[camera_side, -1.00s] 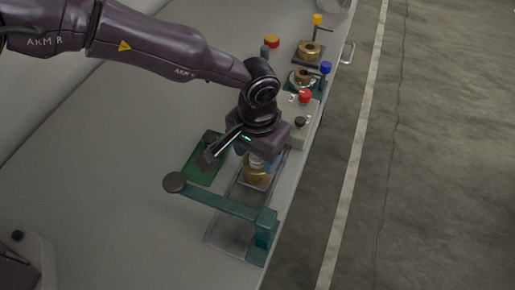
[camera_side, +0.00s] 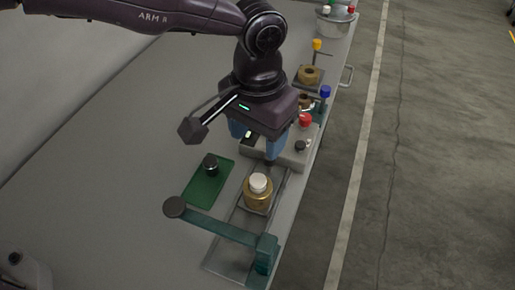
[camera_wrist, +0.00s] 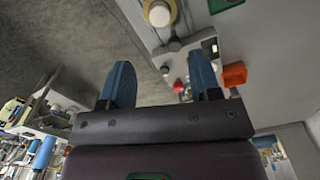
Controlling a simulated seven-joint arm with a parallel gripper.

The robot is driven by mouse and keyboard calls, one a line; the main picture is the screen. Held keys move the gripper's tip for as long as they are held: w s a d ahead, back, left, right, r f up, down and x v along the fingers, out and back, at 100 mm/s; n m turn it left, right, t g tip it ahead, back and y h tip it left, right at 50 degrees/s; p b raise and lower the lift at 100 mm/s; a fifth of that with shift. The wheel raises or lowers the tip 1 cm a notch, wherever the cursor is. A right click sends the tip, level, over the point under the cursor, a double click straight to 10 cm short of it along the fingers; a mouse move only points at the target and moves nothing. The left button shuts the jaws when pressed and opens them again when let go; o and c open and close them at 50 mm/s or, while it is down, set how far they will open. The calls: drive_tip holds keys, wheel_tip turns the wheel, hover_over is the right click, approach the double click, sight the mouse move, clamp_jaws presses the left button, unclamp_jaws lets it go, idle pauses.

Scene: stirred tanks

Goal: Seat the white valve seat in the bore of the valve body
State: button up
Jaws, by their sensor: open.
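The white valve seat (camera_side: 259,183) sits on top of the brass valve body (camera_side: 257,197), over its bore; how deep it sits I cannot tell. The valve body stands on a grey tray (camera_side: 231,226). In the wrist view the white valve seat (camera_wrist: 160,15) is at the top, inside the brass ring of the valve body (camera_wrist: 148,4). My gripper (camera_side: 255,148) is open and empty, above and beyond the valve body in the side view. Its two blue fingers (camera_wrist: 161,80) are wide apart in the wrist view, with nothing between them.
A teal arm-like fixture (camera_side: 225,225) stands close in front of the valve body. A green mat (camera_side: 207,188) with a dark knob lies to its left. A grey box (camera_side: 290,155) with a red button (camera_side: 305,119) stands behind. Another brass part (camera_side: 309,74) is farther back.

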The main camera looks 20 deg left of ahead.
drive_tip(key=shift+r, duration=0.4)
drive_tip(key=s+a+r+n+t, duration=0.1)
drive_tip(key=s+a+r, duration=0.1)
drive_tip(key=a+r, duration=0.8)
drive_tip(key=s+a+r+t, duration=0.2)
drive_tip(key=a+r, duration=0.5)
drive_tip(key=a, duration=0.4)
drive_tip(key=s+a+n+t, duration=0.2)
drive_tip(key=s+a, duration=1.2)
drive_tip(key=s, duration=0.2)
drive_tip(key=shift+s+f+t, duration=0.25)
drive_tip(key=shift+f+t, duration=0.05)
drive_tip(key=shift+f, duration=0.05)
